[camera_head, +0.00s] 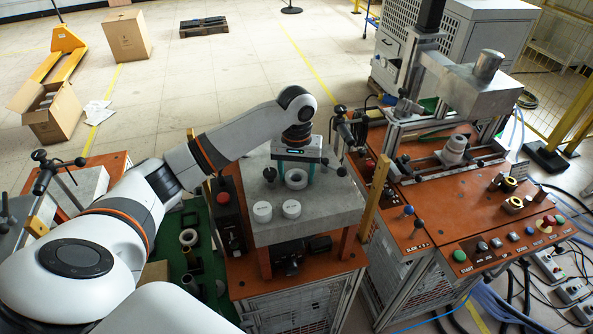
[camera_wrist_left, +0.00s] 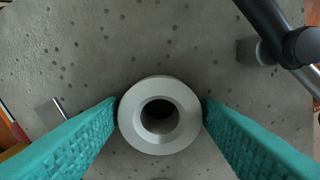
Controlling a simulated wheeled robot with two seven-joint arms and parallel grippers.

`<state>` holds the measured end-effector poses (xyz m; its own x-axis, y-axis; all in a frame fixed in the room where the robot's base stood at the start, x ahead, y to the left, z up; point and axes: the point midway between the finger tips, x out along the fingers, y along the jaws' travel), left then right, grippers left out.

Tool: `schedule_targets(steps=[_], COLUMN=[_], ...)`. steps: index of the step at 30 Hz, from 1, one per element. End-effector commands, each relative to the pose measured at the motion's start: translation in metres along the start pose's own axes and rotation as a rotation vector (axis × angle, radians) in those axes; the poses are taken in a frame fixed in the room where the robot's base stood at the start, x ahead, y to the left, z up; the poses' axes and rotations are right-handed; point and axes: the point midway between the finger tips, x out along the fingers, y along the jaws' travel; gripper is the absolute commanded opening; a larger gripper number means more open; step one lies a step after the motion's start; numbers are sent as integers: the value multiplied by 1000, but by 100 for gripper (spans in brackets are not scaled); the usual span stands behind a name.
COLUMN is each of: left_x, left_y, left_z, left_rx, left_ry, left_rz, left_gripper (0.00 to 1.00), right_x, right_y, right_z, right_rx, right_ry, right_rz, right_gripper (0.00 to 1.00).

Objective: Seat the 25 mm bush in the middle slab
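A pale grey ring-shaped bush (camera_head: 296,179) is at the middle slab (camera_head: 325,209), toward its far side. In the left wrist view the bush (camera_wrist_left: 160,115) shows from above, with a dark round hole. My left gripper (camera_head: 296,172) points down over it, and its teal fingers meet opposite sides of the ring, so it looks shut on it. I cannot tell whether the bush rests on the slab or is held just above it. No size mark shows on it. Two white round pieces (camera_head: 262,211) (camera_head: 291,208) with small lettering stand nearer the front. My right gripper is not in view.
The slab sits on an orange-topped bench (camera_head: 242,286). A press station (camera_head: 455,195) with buttons stands close at the right. Black-handled clamps (camera_head: 341,112) stand beside the slab. A green tray (camera_head: 207,262) with rings and fittings lies left of the bench.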

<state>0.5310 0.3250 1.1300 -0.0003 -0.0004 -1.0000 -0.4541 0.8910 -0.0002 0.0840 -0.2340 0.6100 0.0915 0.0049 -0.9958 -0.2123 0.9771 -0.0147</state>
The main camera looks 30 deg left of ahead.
Motion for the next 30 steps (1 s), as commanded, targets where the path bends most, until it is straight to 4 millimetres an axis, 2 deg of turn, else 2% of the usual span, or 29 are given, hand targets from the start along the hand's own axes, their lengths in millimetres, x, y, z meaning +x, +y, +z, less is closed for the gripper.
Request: schedule_targets(steps=[1, 3, 10, 14, 17, 22, 24, 30], left_x=[0, 0, 0, -7, -22, -58, -78, -110], left_y=[0, 0, 0, 0, 0, -1, 0, 0], left_z=[0, 0, 0, 0, 1, 1, 2, 1], left_rx=[0, 0, 0, -1, -1, 0, -1, -1], left_ry=[0, 0, 1, -1, -3, -5, -6, -3], left_rz=[0, 0, 1, -1, -2, -3, -1, 1], left_gripper=[66, 74, 74, 74, 74, 74, 74, 74], right_x=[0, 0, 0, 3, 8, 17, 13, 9], right_y=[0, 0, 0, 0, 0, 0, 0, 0], right_z=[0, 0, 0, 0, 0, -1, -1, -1], right_rx=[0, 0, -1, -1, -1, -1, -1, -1], right_ry=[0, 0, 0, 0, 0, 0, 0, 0], right_rz=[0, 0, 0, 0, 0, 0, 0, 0], right_gripper=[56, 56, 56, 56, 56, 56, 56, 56])
